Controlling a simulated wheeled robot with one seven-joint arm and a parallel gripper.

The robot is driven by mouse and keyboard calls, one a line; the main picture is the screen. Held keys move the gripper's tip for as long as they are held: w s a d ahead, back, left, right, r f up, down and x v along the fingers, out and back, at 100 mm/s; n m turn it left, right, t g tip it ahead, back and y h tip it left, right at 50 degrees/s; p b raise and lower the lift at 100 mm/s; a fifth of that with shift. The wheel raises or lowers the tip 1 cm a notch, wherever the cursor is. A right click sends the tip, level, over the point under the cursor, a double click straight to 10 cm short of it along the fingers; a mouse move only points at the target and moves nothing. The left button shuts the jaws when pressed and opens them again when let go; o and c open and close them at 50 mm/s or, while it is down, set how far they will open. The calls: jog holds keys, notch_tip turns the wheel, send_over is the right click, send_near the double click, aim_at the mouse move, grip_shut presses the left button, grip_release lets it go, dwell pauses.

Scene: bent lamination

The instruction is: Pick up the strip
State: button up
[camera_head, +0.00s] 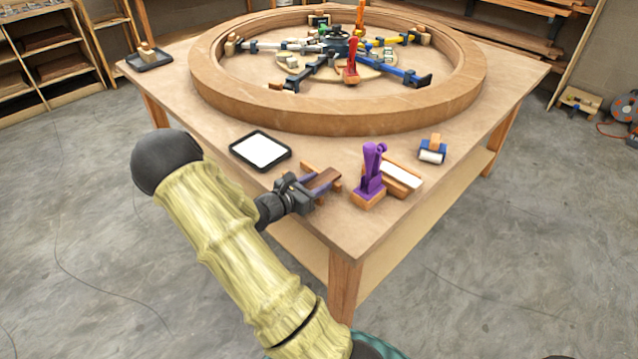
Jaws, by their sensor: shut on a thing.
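A short dark brown wooden strip (324,179) is at the front edge of the table, left of the purple clamp. My gripper (308,188) reaches in from the left and is shut on the strip's near end. Lighter wooden pieces show around and under the strip, seemingly a small rest. My gripper hides the near part of the strip, and I cannot tell whether the strip is clear of the rest.
A purple clamp (371,170) on a wooden block and a white-topped tray (402,174) stand to the right. A blue-framed roller (432,150) is farther right. A black-rimmed white tray (260,151) lies left. A large wooden ring (330,119) fills the table's back.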

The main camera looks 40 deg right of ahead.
aim_at(316, 184)
jog(key=shift+d+r, duration=0.1)
jog(key=shift+r, duration=0.4)
notch_tip(316, 184, up, 9)
jog(key=p, duration=0.1)
dwell(0.5)
